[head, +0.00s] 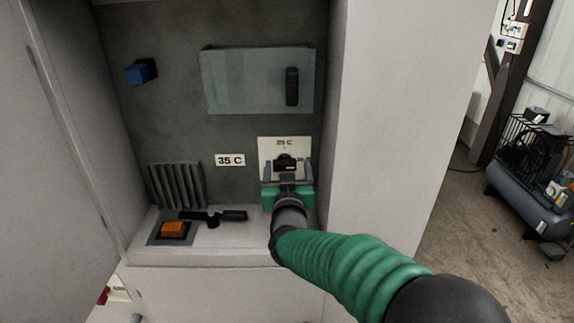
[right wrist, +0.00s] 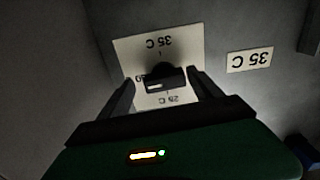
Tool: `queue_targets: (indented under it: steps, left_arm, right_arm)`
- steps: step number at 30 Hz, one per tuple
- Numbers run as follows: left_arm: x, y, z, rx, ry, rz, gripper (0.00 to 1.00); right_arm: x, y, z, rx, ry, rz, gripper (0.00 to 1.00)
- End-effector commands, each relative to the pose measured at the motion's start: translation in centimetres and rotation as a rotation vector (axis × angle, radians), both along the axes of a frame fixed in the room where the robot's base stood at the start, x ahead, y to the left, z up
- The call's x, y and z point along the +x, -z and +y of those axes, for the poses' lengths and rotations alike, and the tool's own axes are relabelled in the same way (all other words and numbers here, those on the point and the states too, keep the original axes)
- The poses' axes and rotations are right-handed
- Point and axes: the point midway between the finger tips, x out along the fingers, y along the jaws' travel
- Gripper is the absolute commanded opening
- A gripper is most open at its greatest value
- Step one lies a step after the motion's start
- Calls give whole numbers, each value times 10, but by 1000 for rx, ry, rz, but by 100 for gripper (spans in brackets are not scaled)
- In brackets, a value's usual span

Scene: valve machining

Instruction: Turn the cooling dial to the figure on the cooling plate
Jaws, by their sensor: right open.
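The black cooling dial (head: 285,160) sits on a cream scale plate (head: 297,146) on the cabinet's back wall. In the head view "25 C" reads at its top. In the right wrist view, which is upside down, the dial (right wrist: 163,73) shows a white mark, with "35 C", "30" and "25 C" around it. The cooling plate (head: 230,160), left of the dial, reads "35 C". My right gripper (head: 286,170) is open, with one finger on each side of the dial; I cannot tell whether they touch it. My left gripper is not in view.
A clear cover (head: 245,80) with a black handle is above the dial. An orange button (head: 173,229), a black lever (head: 225,215) and grey fins (head: 177,186) are at lower left. A blue knob (head: 138,73) is at upper left. The cabinet's side wall (head: 385,120) stands close on the right.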

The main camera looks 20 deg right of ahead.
Motion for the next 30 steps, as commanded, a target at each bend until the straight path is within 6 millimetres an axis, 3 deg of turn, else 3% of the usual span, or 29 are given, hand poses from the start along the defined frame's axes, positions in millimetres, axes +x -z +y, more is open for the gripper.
queue_targets:
  steps: [5,20,30]
  left_arm:
    - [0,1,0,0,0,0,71]
    - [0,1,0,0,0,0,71]
    - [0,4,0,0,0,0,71]
  right_arm:
    - [4,2,1,0,0,3,75]
    - [2,2,2,0,-3,3,12]
    - [2,3,1,14,-1,-1,12]
